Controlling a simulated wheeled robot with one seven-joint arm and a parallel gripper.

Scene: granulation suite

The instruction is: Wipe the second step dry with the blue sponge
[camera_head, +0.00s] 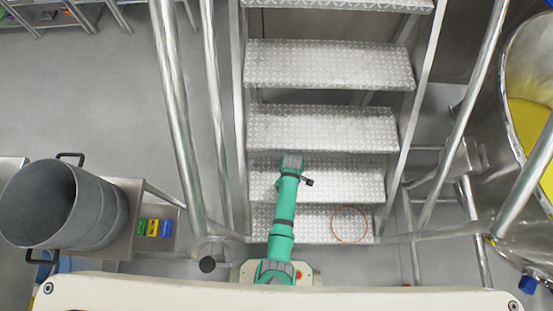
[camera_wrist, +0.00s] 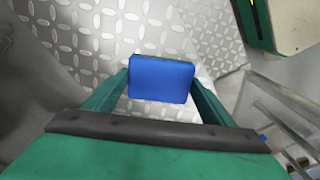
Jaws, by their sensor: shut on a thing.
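The blue sponge (camera_wrist: 161,79) is held between the two green fingers of my gripper (camera_wrist: 160,82) in the wrist view. Patterned metal tread shows behind and around it; I cannot tell whether the sponge touches the tread. In the head view my green arm reaches over the bottom step (camera_head: 310,228) to the second step (camera_head: 345,182) from the bottom. The arm's end lies over the left part of that step. The fingers and sponge are hidden there. No water is clearly visible on the second step.
A thin orange ring (camera_head: 349,224) lies on the bottom step. Metal rails (camera_head: 177,110) flank the stairs. A steel drum (camera_head: 65,203) stands at left near small green, blue and yellow blocks (camera_head: 153,228). A large steel vessel (camera_head: 520,60) with yellow contents stands at right.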

